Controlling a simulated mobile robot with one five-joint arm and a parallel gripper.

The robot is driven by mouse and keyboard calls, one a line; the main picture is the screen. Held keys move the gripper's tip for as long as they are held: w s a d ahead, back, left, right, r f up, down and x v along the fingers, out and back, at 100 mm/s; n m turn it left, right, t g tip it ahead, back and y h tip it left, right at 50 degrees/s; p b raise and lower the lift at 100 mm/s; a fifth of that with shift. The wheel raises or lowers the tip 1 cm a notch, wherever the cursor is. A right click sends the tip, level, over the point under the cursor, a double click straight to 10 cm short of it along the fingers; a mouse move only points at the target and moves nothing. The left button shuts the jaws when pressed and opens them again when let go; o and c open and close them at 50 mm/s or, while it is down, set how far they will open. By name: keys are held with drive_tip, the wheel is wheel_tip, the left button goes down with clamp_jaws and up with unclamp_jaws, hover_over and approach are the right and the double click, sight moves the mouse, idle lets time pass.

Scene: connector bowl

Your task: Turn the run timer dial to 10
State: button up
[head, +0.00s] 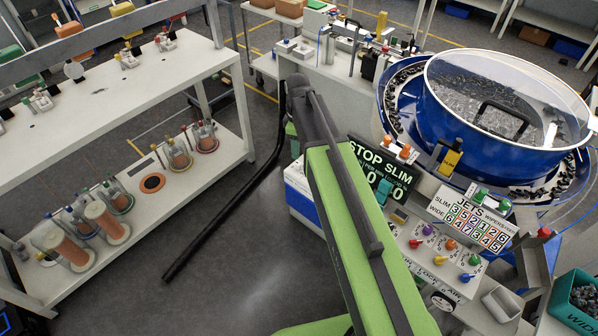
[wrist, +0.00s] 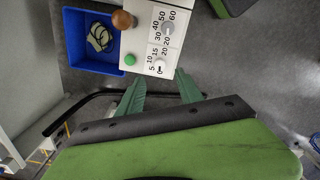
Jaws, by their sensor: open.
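In the wrist view, a white panel (wrist: 140,42) at the top centre carries two round dials. The nearer dial (wrist: 159,65) has a scale with 5, 10, 15 and 20. The farther dial (wrist: 167,28) has a scale up to 60. No label tells me which is the run timer, and the pointer settings are too small to read surely. My gripper (wrist: 160,88) is open and empty, its two teal fingers apart just below the nearer dial in the picture. I cannot tell whether they touch the panel. In the head view my arm hides the gripper and dials.
A green button (wrist: 130,60) and a brown knob (wrist: 123,20) are on the same panel. A blue bin (wrist: 92,42) stands left of it. In the head view, a blue bowl feeder (head: 480,130) stands right and a white shelf bench (head: 100,100) left.

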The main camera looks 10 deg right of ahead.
sight(298, 163)
wheel_tip(298, 163, down, 8)
drive_tip(key=b, duration=0.6)
drive_tip(key=shift+f+b, duration=0.25)
drive_tip(key=shift+b, duration=0.15)
drive_tip(key=shift+r, duration=0.1)
clamp_jaws()
